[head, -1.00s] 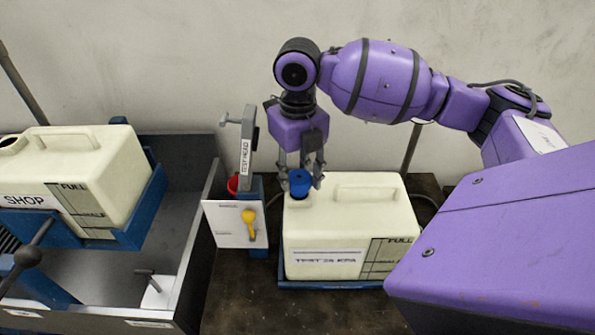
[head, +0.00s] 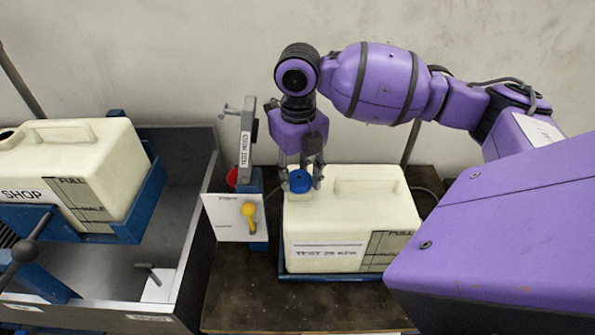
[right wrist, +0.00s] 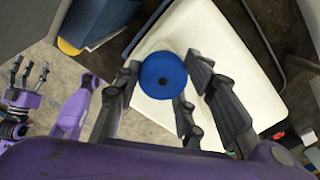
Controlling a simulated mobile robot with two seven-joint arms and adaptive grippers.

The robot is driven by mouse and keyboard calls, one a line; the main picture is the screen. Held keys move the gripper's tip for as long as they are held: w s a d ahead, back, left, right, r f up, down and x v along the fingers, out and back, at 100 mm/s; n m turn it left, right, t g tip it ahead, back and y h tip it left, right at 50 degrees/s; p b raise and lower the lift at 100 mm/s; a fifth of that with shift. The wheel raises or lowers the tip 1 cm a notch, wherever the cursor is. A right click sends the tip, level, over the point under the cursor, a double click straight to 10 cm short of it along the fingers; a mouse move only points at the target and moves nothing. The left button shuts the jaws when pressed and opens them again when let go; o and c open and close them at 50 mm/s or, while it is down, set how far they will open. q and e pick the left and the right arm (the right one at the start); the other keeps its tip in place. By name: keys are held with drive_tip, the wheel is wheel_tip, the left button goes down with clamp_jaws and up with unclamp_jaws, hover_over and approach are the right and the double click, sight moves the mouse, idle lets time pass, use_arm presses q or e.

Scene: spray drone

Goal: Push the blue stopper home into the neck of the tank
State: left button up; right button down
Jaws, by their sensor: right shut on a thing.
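The blue stopper (head: 299,181) sits upright at the neck on the left end of the cream tank (head: 320,233), labelled "TEST 25 KPA". In the right wrist view the stopper (right wrist: 163,75) shows as a round blue cap with a dark central hole, over the tank (right wrist: 215,45). My right gripper (head: 301,180) points down, shut on the stopper, its fingers on both sides. The neck is hidden under the stopper, so I cannot tell how deep it sits. My left gripper (right wrist: 27,72) shows at the left of the right wrist view, fingers apart and empty.
A white panel with a yellow lever (head: 249,212) and an upright grey test head (head: 246,140) stand close left of the tank. A blue tray (head: 330,277) holds the tank. A grey bin (head: 190,240) and second tank (head: 85,150) are further left. Bench in front is clear.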

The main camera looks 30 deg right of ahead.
sight(298, 178)
drive_tip(key=c, duration=1)
unclamp_jaws()
drive_tip(key=shift+c, duration=0.2)
drive_tip(key=shift+r, duration=0.1)
wheel_tip(298, 178, up, 12)
